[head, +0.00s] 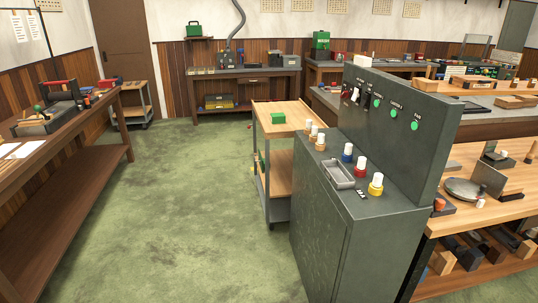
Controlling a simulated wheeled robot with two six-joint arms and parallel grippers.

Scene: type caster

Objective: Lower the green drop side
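No part that I can clearly tell as a green drop side shows. A small wooden-topped cart (285,108) with grey legs stands at the middle, behind the dark machine cabinet. Small coloured bits show at the cart's left side, too small to make out. The cabinet hides the cart's right part. Neither of my grippers is in view.
The dark cabinet (320,215) with green buttons and coloured knobs stands right of centre. A long wooden bench (75,130) runs along the left. A workbench (490,190) is at the right. Open green floor (180,220) lies between the left bench and the cabinet.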

